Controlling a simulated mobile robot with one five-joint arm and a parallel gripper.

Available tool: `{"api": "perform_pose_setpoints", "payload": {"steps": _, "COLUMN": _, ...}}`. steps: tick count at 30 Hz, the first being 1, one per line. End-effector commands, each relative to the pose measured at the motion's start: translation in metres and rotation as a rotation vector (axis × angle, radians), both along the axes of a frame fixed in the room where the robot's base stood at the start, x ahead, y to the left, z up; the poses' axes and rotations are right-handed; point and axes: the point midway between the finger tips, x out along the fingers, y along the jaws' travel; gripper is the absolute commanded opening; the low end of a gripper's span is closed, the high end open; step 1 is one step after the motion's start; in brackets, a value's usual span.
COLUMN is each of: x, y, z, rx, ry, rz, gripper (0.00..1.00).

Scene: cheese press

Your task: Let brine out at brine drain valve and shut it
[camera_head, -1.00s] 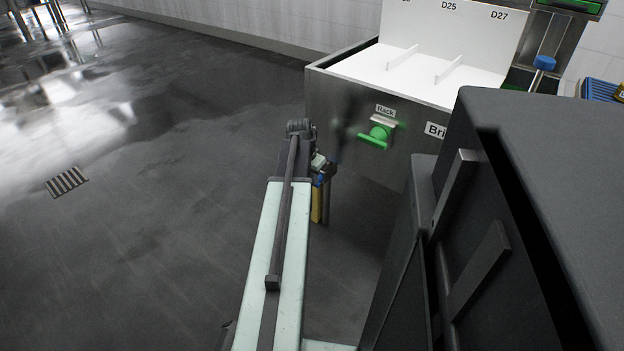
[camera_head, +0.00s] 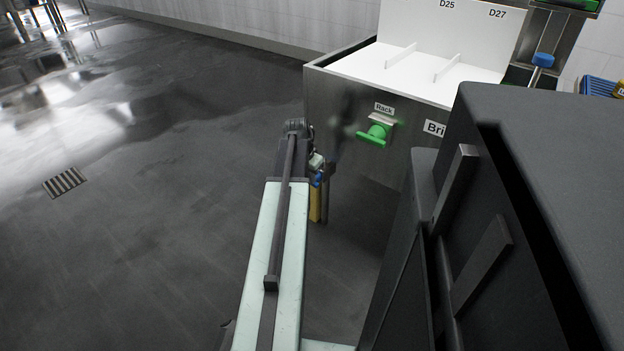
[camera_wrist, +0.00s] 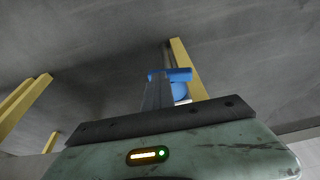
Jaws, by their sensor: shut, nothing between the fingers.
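A blue valve handle (camera_wrist: 180,76) with a rounded blue body under it shows in the wrist view, just beyond my fingertips. My gripper (camera_wrist: 158,76) is shut and empty, its fingers overlapping the left part of the handle in the picture. I cannot tell whether they touch it. In the head view a small blue part (camera_head: 317,180) shows low beside the end of my arm, mostly hidden by it. The label (camera_head: 434,128) reading "Bri" on the steel tank is cut off by my body.
The steel tank (camera_head: 345,115) stands ahead, with a green valve (camera_head: 376,134) under a "Rack" label. Yellow posts (camera_wrist: 188,68) stand near the blue handle and at the left. The floor on the left is clear apart from a drain grate (camera_head: 64,182).

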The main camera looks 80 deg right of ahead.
Motion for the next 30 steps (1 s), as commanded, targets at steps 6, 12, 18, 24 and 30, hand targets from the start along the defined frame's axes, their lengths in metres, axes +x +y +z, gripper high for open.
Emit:
{"api": "perform_pose_setpoints", "payload": {"steps": 6, "x": 0.006, "y": -0.001, "z": 0.008, "rx": -0.006, "ry": -0.011, "rz": 0.007, "gripper": 0.00}}
{"api": "perform_pose_setpoints", "payload": {"steps": 12, "x": 0.002, "y": 0.005, "z": 0.042, "rx": -0.003, "ry": -0.004, "rz": 0.007, "gripper": 0.00}}
{"api": "perform_pose_setpoints", "payload": {"steps": 18, "x": -0.005, "y": 0.023, "z": 0.089, "rx": -0.002, "ry": -0.002, "rz": 0.004, "gripper": 0.00}}
{"api": "perform_pose_setpoints", "payload": {"steps": 24, "x": -0.008, "y": 0.039, "z": 0.127, "rx": -0.002, "ry": -0.001, "rz": 0.006, "gripper": 0.00}}
{"api": "perform_pose_setpoints", "payload": {"steps": 30, "x": -0.009, "y": 0.044, "z": 0.134, "rx": -0.001, "ry": -0.001, "rz": 0.007, "gripper": 0.00}}
